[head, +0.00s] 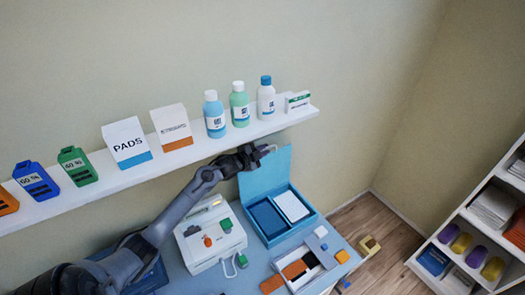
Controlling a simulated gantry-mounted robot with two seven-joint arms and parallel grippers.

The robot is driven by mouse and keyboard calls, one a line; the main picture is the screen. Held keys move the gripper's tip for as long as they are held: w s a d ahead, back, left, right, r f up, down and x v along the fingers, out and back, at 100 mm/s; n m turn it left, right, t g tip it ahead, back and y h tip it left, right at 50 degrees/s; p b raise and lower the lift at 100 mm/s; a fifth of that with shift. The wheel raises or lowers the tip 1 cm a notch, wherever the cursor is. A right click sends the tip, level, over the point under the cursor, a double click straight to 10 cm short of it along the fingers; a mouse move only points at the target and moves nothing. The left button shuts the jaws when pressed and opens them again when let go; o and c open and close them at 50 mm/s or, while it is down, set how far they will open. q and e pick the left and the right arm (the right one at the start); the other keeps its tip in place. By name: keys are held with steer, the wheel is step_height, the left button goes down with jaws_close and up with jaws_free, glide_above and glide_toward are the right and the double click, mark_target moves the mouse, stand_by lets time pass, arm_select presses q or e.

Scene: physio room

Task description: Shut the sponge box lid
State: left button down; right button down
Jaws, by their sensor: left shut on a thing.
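The sponge box (254,230) is blue and stands on the table against the wall. Its lid (270,172) is raised, standing up steeply at the back of the box. Inside the box lie a dark blue pad and a white pad, side by side. My left gripper (262,151) is at the lid's upper left edge and is shut on the lid; the contact itself is small and partly hidden by the gripper. My right gripper is not in view.
A shelf (180,156) with bottles and boxes runs just above my left arm. A white device (212,238) with coloured knobs stands left of the box. A tray (308,270) with orange and dark blocks lies in front. A white rack (458,222) stands at the right.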

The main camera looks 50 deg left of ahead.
arm_select(q)
steer(key=d+f+m+b, duration=0.2)
steer(key=d, duration=0.5)
steer(key=s+d+f+m+t+y+b, duration=0.1)
steer(key=d+f+m+b, duration=0.1)
steer(key=d, duration=0.6)
steer(key=shift+s+f+m+t+y, duration=0.2)
steer(key=shift+f+m+t+y, duration=0.05)
steer(key=shift+m+t+y, duration=0.05)
steer(key=c, duration=1.5)
jaws_free()
steer(key=shift+o, duration=0.2)
steer(key=b+v, duration=0.1)
steer(key=v, duration=0.9)
steer(key=shift+s, duration=0.35)
steer(key=shift+o, duration=0.3)
steer(key=shift+d, duration=0.1)
